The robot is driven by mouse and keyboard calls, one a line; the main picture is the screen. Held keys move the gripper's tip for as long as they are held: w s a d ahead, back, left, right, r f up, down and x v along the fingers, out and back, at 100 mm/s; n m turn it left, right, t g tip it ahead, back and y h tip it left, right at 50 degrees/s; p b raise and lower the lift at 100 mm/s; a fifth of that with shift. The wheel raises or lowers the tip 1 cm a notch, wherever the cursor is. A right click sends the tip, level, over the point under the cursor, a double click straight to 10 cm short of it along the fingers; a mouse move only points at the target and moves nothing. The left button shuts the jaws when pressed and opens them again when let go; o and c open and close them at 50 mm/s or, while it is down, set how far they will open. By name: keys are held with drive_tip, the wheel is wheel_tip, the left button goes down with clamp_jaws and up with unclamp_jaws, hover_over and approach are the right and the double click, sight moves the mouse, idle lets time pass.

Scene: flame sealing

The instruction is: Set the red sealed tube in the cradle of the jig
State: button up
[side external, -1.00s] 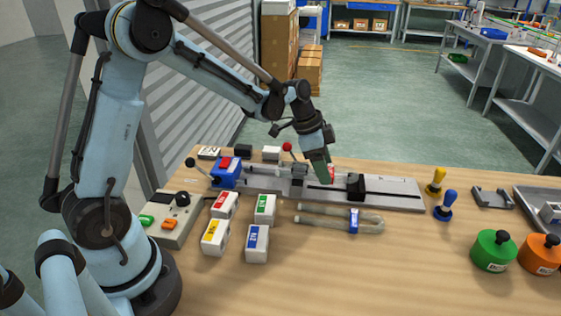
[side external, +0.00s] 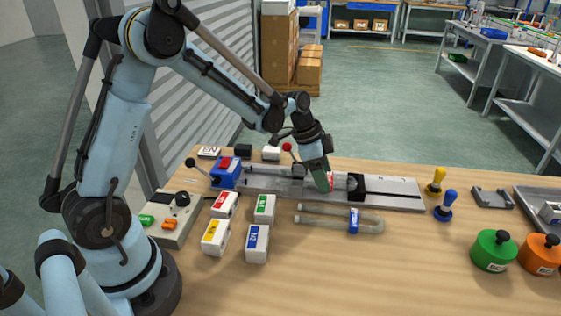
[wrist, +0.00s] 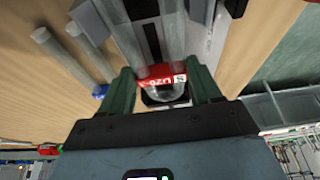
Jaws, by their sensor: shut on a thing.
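My gripper (side external: 321,186) is low over the jig (side external: 405,197), between its blue end and its black block (side external: 357,187). In the wrist view the green fingers of my gripper (wrist: 162,86) are shut on the red-labelled tube (wrist: 160,76), one on each side. The tube's clear rounded end shows just below the label in that view. In the side view part of the red label (side external: 330,180) shows beside the fingers, with the rounded end close to the black block. I cannot tell whether the tube touches the cradle, which is mostly hidden.
A blue-labelled glass piece (side external: 354,221) lies in front of the jig. Several labelled white boxes (side external: 257,243) and a control box (side external: 176,221) stand at left. Yellow (side external: 435,181) and blue (side external: 447,205) handled tools stand at right, near green (side external: 494,251) and orange (side external: 540,254) weights.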

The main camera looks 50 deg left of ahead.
drive_tip(key=o, duration=1.1)
drive_tip(key=shift+o, duration=0.2)
drive_tip(key=v, duration=1.2)
drive_tip(key=shift+d+r, duration=0.15)
drive_tip(key=s+d+n+t+y, duration=0.3)
drive_tip(key=s+n, duration=0.6)
drive_tip(key=s, duration=0.5)
drive_tip(key=shift+d+t, duration=0.5)
drive_tip(key=shift+d, duration=0.6)
